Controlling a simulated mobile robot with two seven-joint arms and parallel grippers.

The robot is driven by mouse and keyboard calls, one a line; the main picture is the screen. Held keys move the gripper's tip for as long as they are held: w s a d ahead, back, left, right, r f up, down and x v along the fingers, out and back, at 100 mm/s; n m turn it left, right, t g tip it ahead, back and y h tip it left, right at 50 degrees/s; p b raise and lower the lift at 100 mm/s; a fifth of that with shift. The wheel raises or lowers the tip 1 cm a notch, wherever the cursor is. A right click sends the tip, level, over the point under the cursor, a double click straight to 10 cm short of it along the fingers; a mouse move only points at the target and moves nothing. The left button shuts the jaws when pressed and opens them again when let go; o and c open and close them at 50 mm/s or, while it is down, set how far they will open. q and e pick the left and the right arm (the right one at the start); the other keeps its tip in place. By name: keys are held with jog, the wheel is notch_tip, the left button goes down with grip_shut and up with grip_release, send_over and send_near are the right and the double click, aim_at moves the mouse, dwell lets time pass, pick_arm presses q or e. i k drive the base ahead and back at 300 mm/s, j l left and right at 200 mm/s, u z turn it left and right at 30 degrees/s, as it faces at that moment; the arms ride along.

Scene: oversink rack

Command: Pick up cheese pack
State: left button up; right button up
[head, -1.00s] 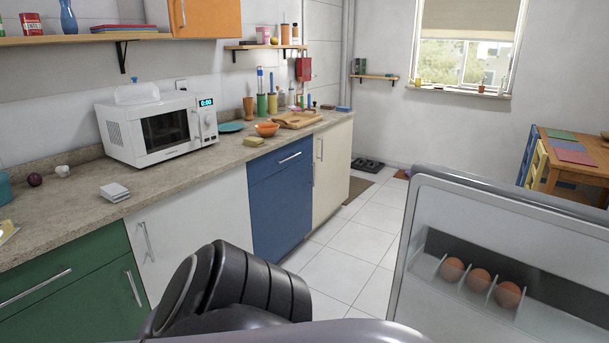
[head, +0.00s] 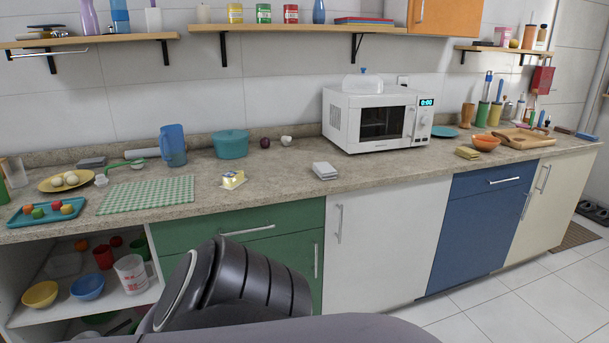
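A small yellow-and-white pack (head: 233,180), which looks like the cheese pack, lies on the counter just right of the green checked cloth. It is near the counter's front edge, above the green drawer, and its label is too small to read. Neither of my grippers shows in the head view. Only dark, ribbed parts of my own body show at the bottom middle, in front of the green cabinet.
The counter (head: 275,190) holds a green checked cloth (head: 148,195), teal pot (head: 231,144), white box (head: 325,171), microwave (head: 365,118), yellow block (head: 468,153) and orange bowl (head: 486,142). A teal tray (head: 25,216) is at far left. Open shelves are below left; tiled floor is free at right.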

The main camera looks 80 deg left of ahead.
aim_at(231, 180)
jog(key=u, duration=3)
jog(key=i+l, duration=0.3)
jog(key=i+l+z, duration=0.1)
jog(key=i+l, duration=0.2)
jog(key=i, duration=0.25)
